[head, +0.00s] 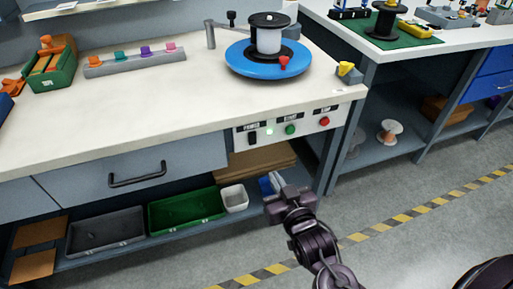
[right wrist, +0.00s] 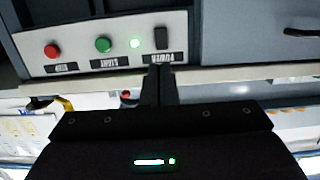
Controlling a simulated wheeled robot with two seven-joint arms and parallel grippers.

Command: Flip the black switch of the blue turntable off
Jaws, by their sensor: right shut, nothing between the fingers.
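The blue turntable (head: 262,70) sits on the white bench top and carries a pale spool with a black top. The black switch (head: 252,138) is on the pale front panel below it, under a POWER label. The switch also shows, upside down, in the right wrist view (right wrist: 162,38). A green light (head: 269,132) beside it is lit. My right gripper (head: 274,181) is in front of the lower shelf, below the panel. In the right wrist view its shut, empty fingers (right wrist: 159,78) point toward the panel near the switch, apparently not touching it. My left gripper is not in view.
A green button (head: 290,129) and a red button (head: 324,122) share the panel. A drawer handle (head: 137,174) sticks out to the left. Bins, including a green one (head: 187,210), stand on the lower shelf. The floor at right is clear.

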